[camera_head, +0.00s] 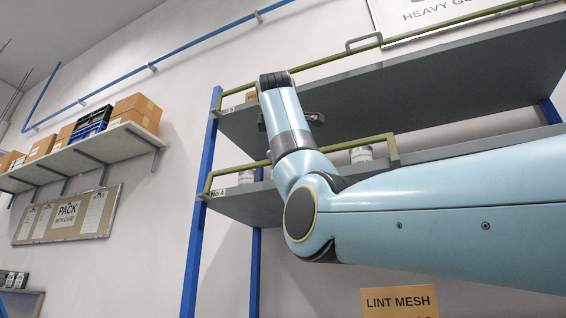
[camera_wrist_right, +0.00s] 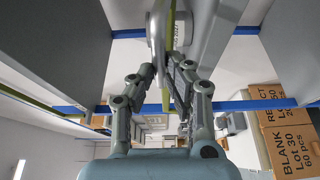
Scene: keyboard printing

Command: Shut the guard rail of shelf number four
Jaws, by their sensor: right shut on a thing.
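The shelf marked No 4 (camera_head: 218,193) is the lower grey shelf between blue posts. Its green guard rail (camera_head: 234,169) stands above the front edge, with an end leg at the right; my right arm covers its middle. In the right wrist view my right gripper (camera_wrist_right: 160,72) is shut on a slim grey bar (camera_wrist_right: 156,40), which looks like the rail's handle. A yellow-green strip (camera_wrist_right: 170,22) runs beside the bar. The head view does not show the grip, as my arm hides it. My left gripper is in neither view.
Pale canisters (camera_head: 361,155) stand on the shelf behind the rail. An upper shelf (camera_head: 420,88) with its own green rail and grey handle (camera_head: 364,41) hangs above. Cartons (camera_wrist_right: 290,140) show at the right of the wrist view. A wall shelf (camera_head: 85,155) is at the left.

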